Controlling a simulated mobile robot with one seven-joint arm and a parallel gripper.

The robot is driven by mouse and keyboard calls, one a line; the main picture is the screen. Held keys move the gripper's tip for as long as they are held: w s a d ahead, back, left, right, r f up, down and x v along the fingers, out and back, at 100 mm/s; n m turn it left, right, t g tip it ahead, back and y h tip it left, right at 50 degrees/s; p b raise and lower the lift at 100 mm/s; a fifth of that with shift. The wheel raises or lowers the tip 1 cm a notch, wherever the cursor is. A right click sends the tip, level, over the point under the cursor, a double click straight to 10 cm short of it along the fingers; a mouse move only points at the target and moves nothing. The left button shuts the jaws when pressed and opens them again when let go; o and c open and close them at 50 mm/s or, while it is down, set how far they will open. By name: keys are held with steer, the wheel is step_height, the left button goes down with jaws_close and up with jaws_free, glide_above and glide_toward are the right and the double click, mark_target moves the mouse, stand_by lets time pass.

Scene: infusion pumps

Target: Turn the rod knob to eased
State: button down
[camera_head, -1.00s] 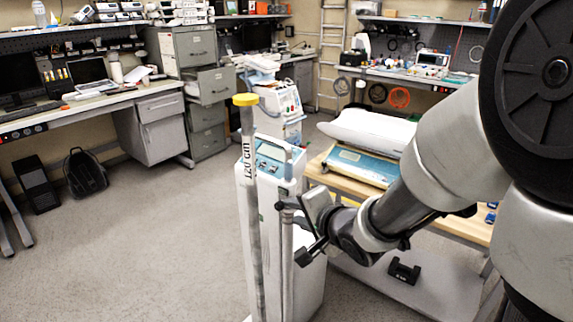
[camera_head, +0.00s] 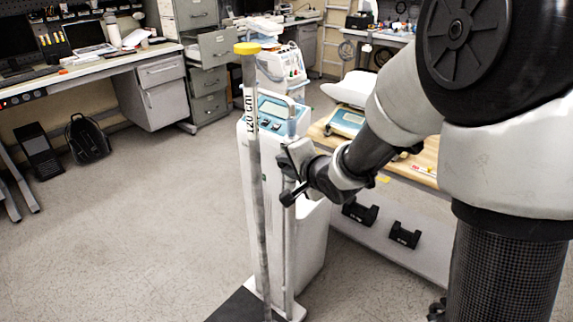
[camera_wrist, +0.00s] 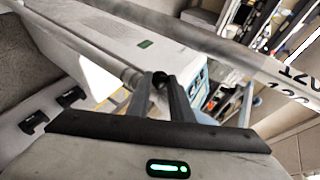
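A small dark knob (camera_wrist: 160,81) shows between the fingertips in the wrist view, by a pale tube. My gripper (camera_wrist: 160,78) has its two dark fingers close together, one on each side of the knob, seemingly shut on it. In the head view my gripper (camera_head: 287,172) is at the column's thin pole. The knob's turn position cannot be read.
A wooden bench (camera_head: 400,160) with a blue-topped device stands right of the column. Two black blocks (camera_head: 404,235) lie on its lower shelf. A dark mat (camera_head: 238,306) lies at the column's foot. Open floor (camera_head: 150,230) spreads to the left.

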steer(key=g+h+p, duration=0.1)
steer(key=n+g+h+p, duration=0.1)
steer(key=r+g+h+p, duration=0.1)
steer(key=h, duration=0.1)
steer(key=shift+w+a+g+p, duration=0.3)
steer(key=shift+a+g+p, duration=0.05)
steer(key=shift+a+g, duration=0.05)
stand_by(0.4)
stand_by(0.4)
steer(key=c, duration=1.8)
jaws_free()
steer(key=shift+c, duration=0.2)
steer(key=p+v, duration=0.1)
steer(key=v, duration=1.6)
steer(key=shift+r, duration=0.3)
